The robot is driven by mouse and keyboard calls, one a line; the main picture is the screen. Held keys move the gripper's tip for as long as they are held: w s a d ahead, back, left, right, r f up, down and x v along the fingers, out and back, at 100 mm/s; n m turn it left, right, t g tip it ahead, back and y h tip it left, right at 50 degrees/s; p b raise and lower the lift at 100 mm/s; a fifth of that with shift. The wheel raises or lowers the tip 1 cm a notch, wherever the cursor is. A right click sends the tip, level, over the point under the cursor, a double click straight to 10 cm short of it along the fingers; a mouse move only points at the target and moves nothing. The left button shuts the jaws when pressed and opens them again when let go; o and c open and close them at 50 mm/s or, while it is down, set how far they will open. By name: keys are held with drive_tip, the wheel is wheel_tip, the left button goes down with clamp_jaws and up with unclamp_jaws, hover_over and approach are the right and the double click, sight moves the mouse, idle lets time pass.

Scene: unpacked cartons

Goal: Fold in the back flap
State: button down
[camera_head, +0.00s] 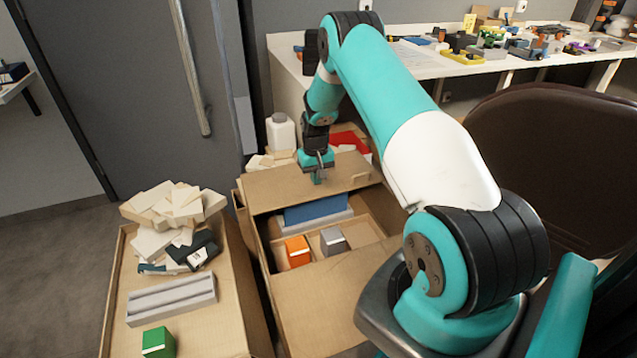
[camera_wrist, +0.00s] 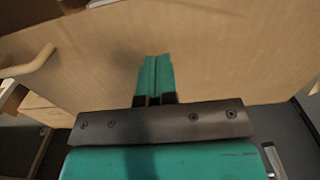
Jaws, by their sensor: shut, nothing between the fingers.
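The open carton (camera_head: 310,295) stands in the middle of the head view. Its back flap (camera_head: 275,186) is a tan cardboard panel that slants up along the far side. My gripper (camera_head: 317,178) is shut and empty, with its fingertips at the flap's face, right of its middle. In the wrist view the flap (camera_wrist: 220,50) fills most of the picture, and my shut gripper (camera_wrist: 155,62) points at it. I cannot tell if the tips touch it. Inside the carton are an orange box (camera_head: 298,251), a grey box (camera_head: 333,241) and a blue item (camera_head: 318,209).
A second box (camera_head: 205,335) at the left bears wood blocks (camera_head: 175,207), a grey tray (camera_head: 171,299) and a green box (camera_head: 158,342). A white bottle (camera_head: 281,134) stands behind the flap. A brown chair (camera_head: 555,150) is at the right, a cluttered bench (camera_head: 430,66) behind.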

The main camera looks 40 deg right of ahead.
wheel_tip(320, 180, up, 10)
drive_tip(key=p, duration=0.6)
drive_tip(key=shift+r+p, duration=0.2)
drive_tip(key=shift+p, duration=0.2)
